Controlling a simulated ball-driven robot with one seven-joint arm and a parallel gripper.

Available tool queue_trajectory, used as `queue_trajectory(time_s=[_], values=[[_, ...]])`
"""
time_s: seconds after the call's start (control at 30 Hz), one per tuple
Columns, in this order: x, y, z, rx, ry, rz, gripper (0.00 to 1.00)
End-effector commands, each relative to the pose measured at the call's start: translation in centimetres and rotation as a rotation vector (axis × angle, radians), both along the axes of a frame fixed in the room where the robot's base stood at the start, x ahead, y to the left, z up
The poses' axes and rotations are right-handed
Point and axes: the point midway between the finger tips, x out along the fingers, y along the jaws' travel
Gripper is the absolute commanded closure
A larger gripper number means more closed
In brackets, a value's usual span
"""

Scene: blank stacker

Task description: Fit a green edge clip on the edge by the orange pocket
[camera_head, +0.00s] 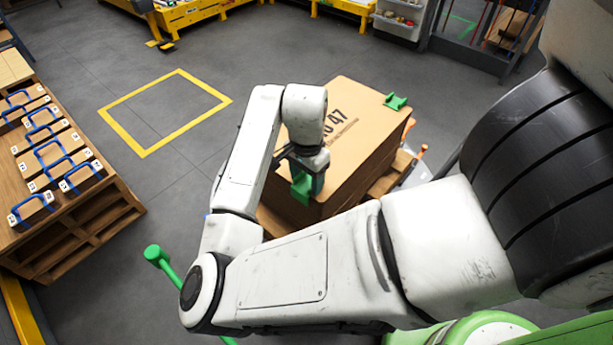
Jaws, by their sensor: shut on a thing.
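My gripper (305,170) is shut on a green edge clip (301,190). It holds the clip at the near side of a stack of brown cardboard blanks (352,118). My arm hides part of the stack, and I cannot tell whether the held clip touches its edge. A second green edge clip (396,102) sits at the far right corner of the stack's top. A small orange part (422,151) shows low beside the stack's right side; I cannot tell whether it is the orange pocket.
A wooden pallet (88,232) with numbered boxes and blue handles stands at the left. A yellow floor square (142,152) is empty. A green rod with a round end (155,256) shows left of my elbow. Yellow racks (190,14) stand at the back.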

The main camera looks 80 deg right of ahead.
Motion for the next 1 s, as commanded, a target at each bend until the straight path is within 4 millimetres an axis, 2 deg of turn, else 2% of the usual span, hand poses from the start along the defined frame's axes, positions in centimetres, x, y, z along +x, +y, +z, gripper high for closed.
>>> queue_trajectory(time_s=[0.43, 0.47, 0.5, 0.73, 1.0], values=[[0.0, 0.0, -0.43, 0.0, 0.0, 0.0, 0.68], [0.0, 0.0, -0.4, 0.0, 0.0, 0.0, 0.38], [0.0, 0.0, -0.39, 0.0, 0.0, 0.0, 0.34], [0.0, 0.0, -0.38, 0.0, 0.0, 0.0, 0.12], [0.0, -0.01, -0.28, 0.0, 0.0, 0.0, 0.11]])
